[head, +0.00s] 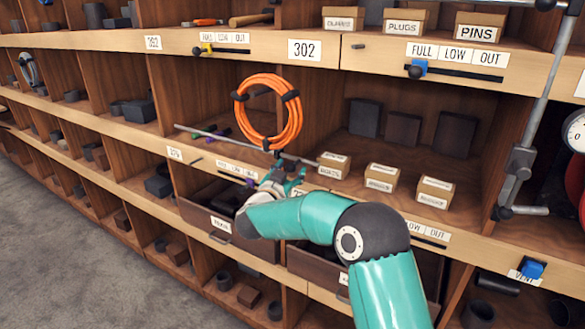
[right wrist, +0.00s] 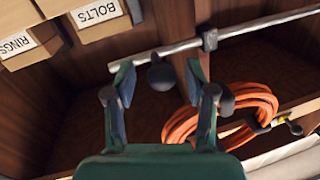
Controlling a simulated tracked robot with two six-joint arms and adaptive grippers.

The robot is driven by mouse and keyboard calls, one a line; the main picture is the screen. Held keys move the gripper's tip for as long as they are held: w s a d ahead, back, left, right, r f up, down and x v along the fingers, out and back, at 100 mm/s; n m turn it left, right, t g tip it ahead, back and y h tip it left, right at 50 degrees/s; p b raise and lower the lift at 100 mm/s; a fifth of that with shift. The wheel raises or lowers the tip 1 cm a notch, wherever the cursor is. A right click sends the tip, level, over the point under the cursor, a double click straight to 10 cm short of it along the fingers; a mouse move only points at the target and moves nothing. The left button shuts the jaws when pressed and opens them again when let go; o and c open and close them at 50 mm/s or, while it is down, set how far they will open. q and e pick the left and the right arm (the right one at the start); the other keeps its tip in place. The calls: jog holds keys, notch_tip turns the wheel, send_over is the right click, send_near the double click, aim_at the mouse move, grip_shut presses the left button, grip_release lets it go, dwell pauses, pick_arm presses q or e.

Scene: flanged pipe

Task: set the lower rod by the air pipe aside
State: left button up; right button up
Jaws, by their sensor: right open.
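A grey vertical pipe (head: 535,125) runs down the right side of the shelving in the head view. A short rod with a dark end (head: 525,211) juts sideways at its foot. A longer thin grey rod (head: 205,134) runs along the shelf front beneath an orange hose coil (head: 268,112). It crosses the right wrist view (right wrist: 265,23) through a dark clamp (right wrist: 209,40). My right gripper (head: 283,178) is at this longer rod, far left of the pipe. Its fingers (right wrist: 160,82) are open on either side of a dark round knob (right wrist: 160,73); contact is unclear. My left gripper is out of view.
Small labelled boxes (head: 382,178) stand on the shelf right of my gripper. Open drawers (head: 215,222) lie below it. Open grey floor (head: 60,260) is at the lower left.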

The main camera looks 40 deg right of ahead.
jog(key=v, duration=1)
jog(key=shift+a, duration=0.25)
jog(key=shift+s, duration=0.1)
